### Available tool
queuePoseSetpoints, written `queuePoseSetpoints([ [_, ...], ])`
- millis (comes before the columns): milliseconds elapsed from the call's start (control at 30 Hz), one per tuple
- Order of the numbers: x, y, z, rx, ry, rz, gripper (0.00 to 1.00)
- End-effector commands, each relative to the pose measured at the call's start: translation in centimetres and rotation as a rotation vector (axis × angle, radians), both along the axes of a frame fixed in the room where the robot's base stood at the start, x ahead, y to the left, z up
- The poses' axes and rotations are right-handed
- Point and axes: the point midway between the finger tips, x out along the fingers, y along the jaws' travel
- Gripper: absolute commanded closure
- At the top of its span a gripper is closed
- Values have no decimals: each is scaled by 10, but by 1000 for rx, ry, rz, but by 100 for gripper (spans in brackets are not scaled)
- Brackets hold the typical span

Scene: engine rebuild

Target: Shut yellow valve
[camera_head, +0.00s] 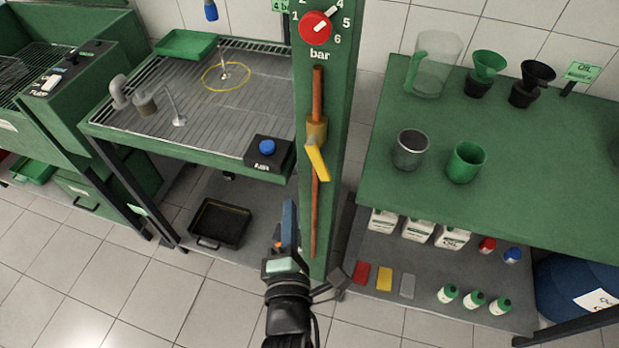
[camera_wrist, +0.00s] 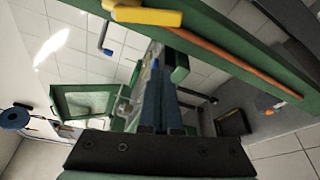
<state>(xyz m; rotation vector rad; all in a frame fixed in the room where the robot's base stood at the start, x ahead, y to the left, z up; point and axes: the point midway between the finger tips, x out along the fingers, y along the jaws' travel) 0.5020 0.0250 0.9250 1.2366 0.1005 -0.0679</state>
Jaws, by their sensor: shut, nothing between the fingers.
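The yellow valve handle (camera_head: 317,163) sits on a brass valve body (camera_head: 316,132) in an upright copper pipe (camera_head: 317,95) on the green post. The handle slants down and to the right from the valve body, at an angle to the pipe. In the wrist view the yellow handle (camera_wrist: 147,16) shows at the top edge, partly cut off. My gripper (camera_head: 288,208) is shut and empty, below and left of the handle and apart from it in the head view. Its closed fingers (camera_wrist: 156,68) point up the wrist picture, below the handle.
A red pressure dial (camera_head: 315,28) is above the valve on the green post (camera_head: 340,120). A draining bench (camera_head: 225,150) with a black box and blue button (camera_head: 267,147) stands left. A green table (camera_head: 540,190) with cups and funnels stands right.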

Motion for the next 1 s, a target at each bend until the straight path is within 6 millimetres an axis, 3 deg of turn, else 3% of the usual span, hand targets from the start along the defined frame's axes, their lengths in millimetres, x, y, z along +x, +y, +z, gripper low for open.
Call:
queuePoseSetpoints([
  [433, 83, 0, -10, -1, -3, -1, 100],
  [1000, 70, -33, 4, 2, 0, 0, 100],
])
